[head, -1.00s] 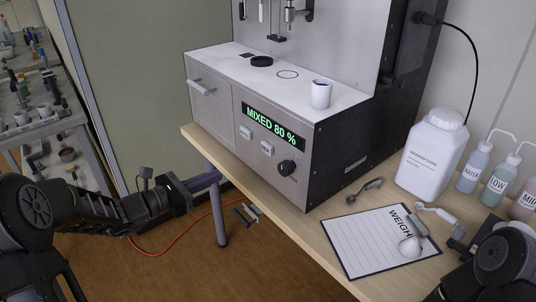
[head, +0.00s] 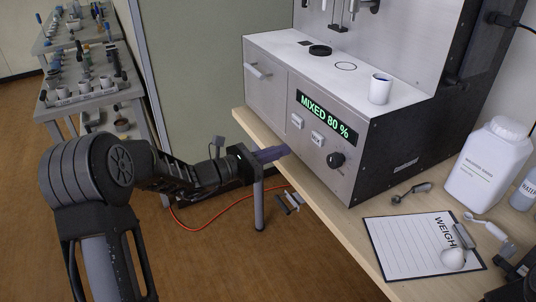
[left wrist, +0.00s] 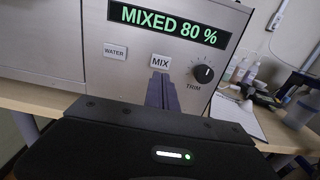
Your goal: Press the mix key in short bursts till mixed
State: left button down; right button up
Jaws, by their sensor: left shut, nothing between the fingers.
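The soil analyser (head: 385,140) stands on the bench, and its green display (head: 325,115) reads MIXED 80 %. The MIX key (head: 317,138) is a pale square on the front panel, right of the WATER key (head: 297,122). My left gripper (head: 286,151) is shut and empty, its fingers pointing at the panel. In the left wrist view the fingertips (left wrist: 161,78) appear just below the MIX key (left wrist: 160,62); whether they touch it I cannot tell. A white cup (head: 380,90) stands on the analyser's top. Part of my right arm shows at the lower right edge; its jaw state is unclear.
The TRIM knob (head: 335,160) sits right of the MIX key. A clipboard (head: 400,262), a small tool (head: 410,193) and a large white jar (head: 485,165) are on the bench at right. A shelf rack (head: 85,90) stands far left.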

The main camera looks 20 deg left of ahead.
aim_at(315, 139)
pick_arm(q)
jog(key=x, duration=0.8)
jog(key=shift+w+d, duration=0.15)
jog(key=shift+w, duration=0.05)
